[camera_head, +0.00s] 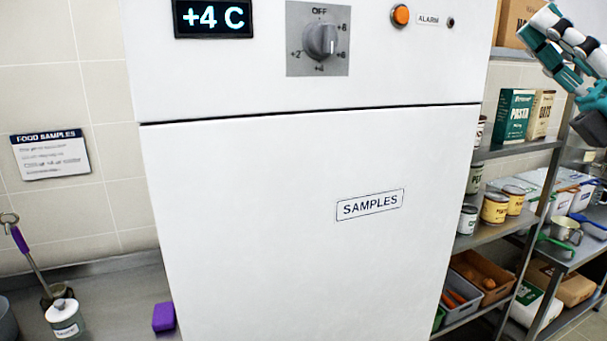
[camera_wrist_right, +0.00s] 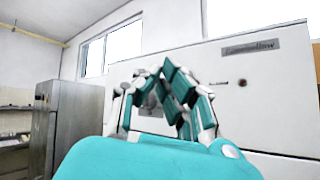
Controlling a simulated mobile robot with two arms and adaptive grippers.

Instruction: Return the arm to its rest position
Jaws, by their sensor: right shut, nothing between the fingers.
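My right gripper (camera_head: 548,30) is at the upper right of the head view, in front of the shelving side and to the right of the white cabinet. Its teal and white fingers are drawn together and hold nothing. In the right wrist view the gripper (camera_wrist_right: 164,78) shows the fingers bent inward, with a white cabinet front behind them. My left gripper is in neither view.
The white samples cabinet (camera_head: 270,240) fills the middle, its door shut. A metal shelf (camera_head: 515,149) with boxes, tins and bins stands to the right. A counter at lower left bears a white lidded jar (camera_head: 64,318) and a purple block (camera_head: 163,316).

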